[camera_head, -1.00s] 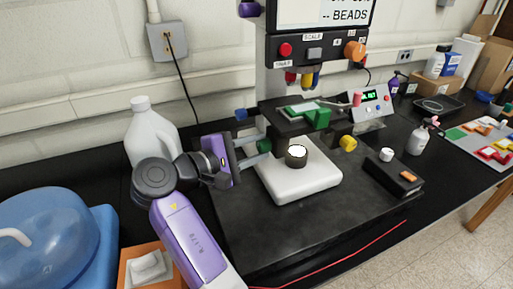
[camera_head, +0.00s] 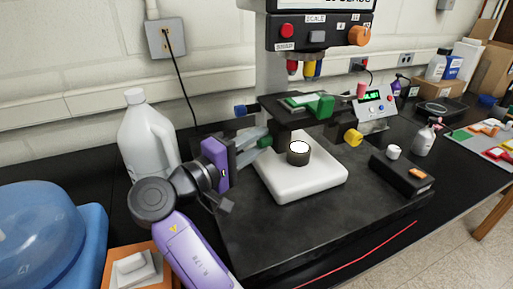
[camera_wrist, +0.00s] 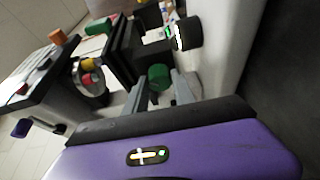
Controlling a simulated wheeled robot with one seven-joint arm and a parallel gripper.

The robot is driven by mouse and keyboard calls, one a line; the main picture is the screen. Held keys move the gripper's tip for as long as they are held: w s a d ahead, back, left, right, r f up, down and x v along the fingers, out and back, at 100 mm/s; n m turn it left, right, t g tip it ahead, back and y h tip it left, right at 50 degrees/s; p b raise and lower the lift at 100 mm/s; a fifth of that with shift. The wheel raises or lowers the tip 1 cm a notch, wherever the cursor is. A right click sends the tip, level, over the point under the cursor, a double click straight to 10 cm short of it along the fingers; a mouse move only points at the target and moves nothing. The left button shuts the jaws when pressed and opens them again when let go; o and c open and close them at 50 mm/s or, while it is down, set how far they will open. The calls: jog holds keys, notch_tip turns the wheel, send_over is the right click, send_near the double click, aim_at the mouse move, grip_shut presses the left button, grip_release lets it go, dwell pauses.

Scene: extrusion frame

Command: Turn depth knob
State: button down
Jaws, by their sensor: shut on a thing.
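The machine's stage (camera_head: 290,107) stands over a white base and carries several coloured knobs. A green knob (camera_head: 265,142) is on its near left side; it also shows in the wrist view (camera_wrist: 158,76). My gripper (camera_head: 261,139) reaches it from the left, with its two grey fingers on either side of the green knob, shut on it. The fingers partly hide the knob in the head view. A yellow knob (camera_head: 353,138) is on the right side and a blue knob (camera_head: 241,110) is at the back left. No label reading depth is legible.
A dark round part with a bright top (camera_head: 298,152) stands on the white base (camera_head: 305,184). A control panel (camera_head: 320,34) hangs above. A white jug (camera_head: 145,140) stands behind my arm. A black box (camera_head: 402,172) lies to the right. The dark front slab is clear.

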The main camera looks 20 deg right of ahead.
jog(key=shift+f, duration=0.1)
dwell(0.3)
jog(key=c, duration=1.1)
grip_release()
jog(key=shift+o, duration=0.2)
jog(key=shift+r, duration=0.2)
jog(key=o, duration=0.4)
jog(key=r, duration=1.3)
jog(key=shift+w+r, duration=0.2)
jog(key=shift+r, duration=0.05)
jog(key=shift+c, duration=0.2)
jog(key=r, duration=0.5)
jog(key=shift+s+a, duration=0.15)
jog(key=shift+s, duration=0.2)
jog(key=c, duration=0.4)
jog(key=shift+o, duration=0.2)
jog(key=shift+w+r, duration=0.1)
jog(key=shift+r, duration=0.6)
jog(key=shift+b, duration=0.3)
